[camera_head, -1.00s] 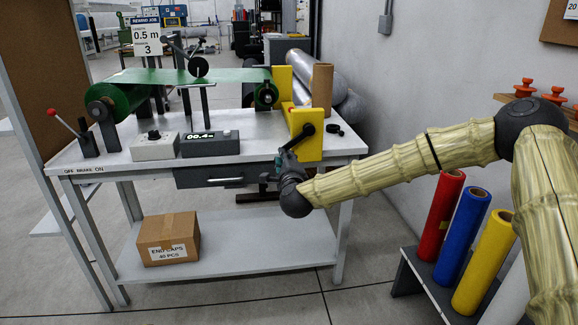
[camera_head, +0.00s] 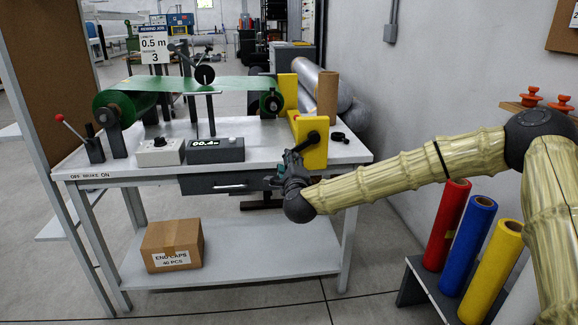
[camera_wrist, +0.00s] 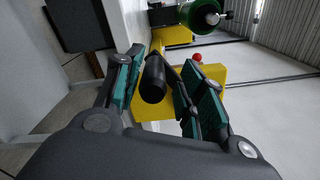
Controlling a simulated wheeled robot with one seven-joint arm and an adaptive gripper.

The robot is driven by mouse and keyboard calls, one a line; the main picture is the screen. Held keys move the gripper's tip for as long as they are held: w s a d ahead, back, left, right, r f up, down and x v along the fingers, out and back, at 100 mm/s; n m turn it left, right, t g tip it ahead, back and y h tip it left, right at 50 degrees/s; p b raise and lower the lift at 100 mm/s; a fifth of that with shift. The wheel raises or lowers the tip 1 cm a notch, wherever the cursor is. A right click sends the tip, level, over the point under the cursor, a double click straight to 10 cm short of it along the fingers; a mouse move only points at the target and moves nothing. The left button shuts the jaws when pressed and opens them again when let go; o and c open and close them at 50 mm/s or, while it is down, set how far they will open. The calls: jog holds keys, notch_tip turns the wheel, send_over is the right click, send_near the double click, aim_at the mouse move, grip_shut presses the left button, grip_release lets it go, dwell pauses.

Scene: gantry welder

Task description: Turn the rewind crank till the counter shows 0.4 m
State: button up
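The rewind crank (camera_head: 312,137) is black and sits on the yellow housing (camera_head: 315,155) at the table's right end. Its black handle (camera_wrist: 154,78) lies between my gripper's fingers in the wrist view. My gripper (camera_wrist: 163,65) is open around the handle, with a visible gap on the right finger's side. In the head view my gripper (camera_head: 288,168) is at the crank's lower left, in front of the table edge. The counter (camera_head: 215,149) is a dark box whose small display appears to read 00.4. The green film (camera_head: 225,84) runs between a left roll (camera_head: 108,108) and a right roll (camera_head: 271,103).
A job sign (camera_head: 154,43) reads 0.5 m and 3. A red-knobbed brake lever (camera_head: 75,132) and a white knob box (camera_head: 158,152) stand left of the counter. A drawer (camera_head: 225,184) is under the tabletop. Coloured rolls (camera_head: 445,222) stand at the lower right.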

jog(key=s, duration=1.1)
jog(key=shift+s+d+f, duration=0.15)
jog(key=shift+s+f, duration=0.15)
jog(key=shift+s, duration=0.05)
jog(key=w+n+p, duration=0.4)
jog(key=w+n, duration=0.2)
jog(key=n, duration=0.1)
jog(key=w+n+p, duration=0.4)
jog(key=w+n, duration=0.2)
jog(key=w, duration=0.1)
jog(key=shift+w+a+n, duration=0.1)
jog(key=shift+a+n, duration=0.1)
jog(key=shift+n, duration=0.2)
grip_shut()
